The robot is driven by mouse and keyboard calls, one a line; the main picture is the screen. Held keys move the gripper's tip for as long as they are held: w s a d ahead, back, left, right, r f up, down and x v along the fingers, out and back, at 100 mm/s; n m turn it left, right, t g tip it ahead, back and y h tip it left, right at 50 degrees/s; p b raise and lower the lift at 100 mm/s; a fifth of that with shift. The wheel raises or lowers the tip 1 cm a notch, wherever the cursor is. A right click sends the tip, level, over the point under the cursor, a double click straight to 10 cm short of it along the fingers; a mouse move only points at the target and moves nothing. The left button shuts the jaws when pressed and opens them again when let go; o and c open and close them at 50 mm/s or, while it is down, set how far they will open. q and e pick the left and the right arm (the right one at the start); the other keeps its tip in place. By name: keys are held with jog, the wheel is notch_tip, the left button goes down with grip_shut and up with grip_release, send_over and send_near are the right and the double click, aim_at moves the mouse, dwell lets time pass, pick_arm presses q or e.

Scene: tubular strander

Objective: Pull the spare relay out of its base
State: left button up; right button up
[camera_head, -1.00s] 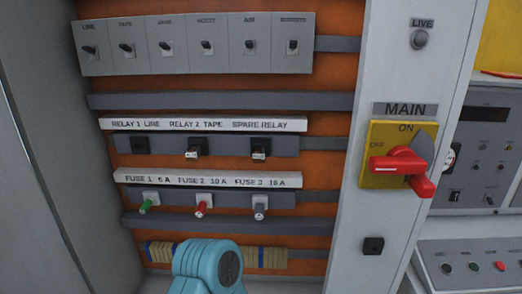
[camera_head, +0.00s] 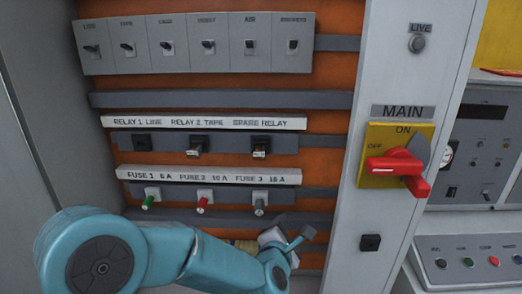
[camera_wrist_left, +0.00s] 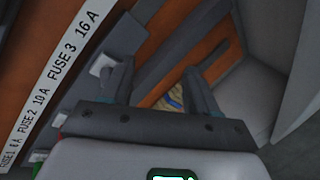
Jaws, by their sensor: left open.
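The spare relay (camera_head: 260,150) is a small dark block with a pale lower part, seated in the base under the label SPARE RELAY. The relay base rail (camera_head: 225,144) is grey. My left gripper (camera_head: 298,237) is below the fuse row, under the fuse 3 position, apart from the relay. In the left wrist view the left gripper (camera_wrist_left: 158,82) has its two dark fingers spread, with nothing between them. The relay does not show clearly in that view. My right gripper is not in view.
Fuse holders stand below the relays, with a grey fuse (camera_head: 260,208) at the right. A switch row (camera_head: 200,46) runs above. The cabinet's right post carries a red main switch (camera_head: 395,170). A grey side wall (camera_head: 35,100) bounds the left.

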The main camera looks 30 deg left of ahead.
aim_at(259, 157)
pick_arm(q)
jog(key=s+a+r+n+y, duration=0.1)
jog(key=a+r+n+y, duration=0.1)
jog(key=r+n, duration=0.4)
jog(key=s+a+r+n+t+y, duration=0.1)
jog(key=s+a+r+n+y, duration=0.1)
jog(key=r+n, duration=0.5)
notch_tip(259, 157, up, 4)
jog(key=shift+s+a+f+y, duration=0.1)
jog(key=shift+s+a+y, duration=0.15)
jog(key=shift+a+y, duration=0.7)
jog(key=shift+a+p, duration=0.2)
jog(key=shift+p, duration=0.1)
jog(key=p+x, duration=0.3)
jog(key=x, duration=0.2)
jog(key=shift+d, duration=0.1)
jog(key=b+x, duration=0.2)
jog(key=x, duration=0.1)
jog(key=shift+f, duration=0.15)
jog(key=shift+w+h, duration=0.35)
jog(key=shift+w, duration=0.15)
jog(key=shift+b, duration=0.4)
jog(key=shift+b, duration=0.45)
